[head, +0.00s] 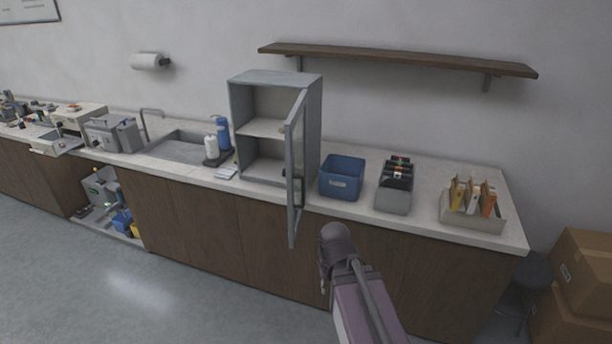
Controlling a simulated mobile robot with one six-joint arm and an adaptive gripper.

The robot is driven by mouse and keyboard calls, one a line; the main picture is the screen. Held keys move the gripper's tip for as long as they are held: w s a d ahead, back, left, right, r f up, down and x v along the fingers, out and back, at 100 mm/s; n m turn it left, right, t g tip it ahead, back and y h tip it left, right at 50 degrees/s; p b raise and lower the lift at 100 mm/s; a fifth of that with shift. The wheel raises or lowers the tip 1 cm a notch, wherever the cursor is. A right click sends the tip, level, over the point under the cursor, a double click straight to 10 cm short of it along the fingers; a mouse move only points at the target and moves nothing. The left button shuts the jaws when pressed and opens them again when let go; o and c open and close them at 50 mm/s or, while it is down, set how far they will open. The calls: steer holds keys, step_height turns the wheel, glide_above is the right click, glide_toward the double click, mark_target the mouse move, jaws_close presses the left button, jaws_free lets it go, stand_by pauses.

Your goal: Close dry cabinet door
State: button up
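The grey dry cabinet (276,78) stands on the counter against the wall, with its front facing the room. Its framed door (291,170) is open. It is attached at the cabinet's right side and swung out past the counter's front edge. One shelf and part of the inside show to the left of the door, with a small item near the shelf's right end. The end of my arm rises from the bottom, right of the door's lower end in the picture. I cannot make out gripper fingers, nor whether the arm touches the door.
A blue bin (342,178), a grey holder (394,190) and a beige box (472,210) stand right of the cabinet. A blue bottle (223,134), a white bottle (211,147) and a sink (180,147) are left. A shelf (395,58) hangs above. The floor (130,290) at left is clear.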

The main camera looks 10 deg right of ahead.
steer(key=shift+w+r+y, duration=0.2)
steer(key=shift+w+y, duration=0.1)
steer(key=shift+w, duration=0.2)
jaws_close()
steer(key=w+d+r+m+t+y+p, duration=0.2)
steer(key=w+d+r+y, duration=0.4)
steer(key=w+r, duration=0.3)
steer(key=w+d+r+m+t+y+p, duration=0.3)
steer(key=w+d+r+m+t+y, duration=0.1)
steer(key=w+r, duration=0.6)
steer(key=w+d+t+y, duration=0.1)
steer(key=d+y, duration=0.1)
steer(key=shift+w+d+r+t+y, duration=0.15)
steer(key=shift+w+r+t+y, duration=0.1)
steer(key=shift+t+y, duration=0.15)
steer(key=shift+f, duration=0.1)
steer(key=b+x, duration=0.3)
steer(key=x, duration=1.1)
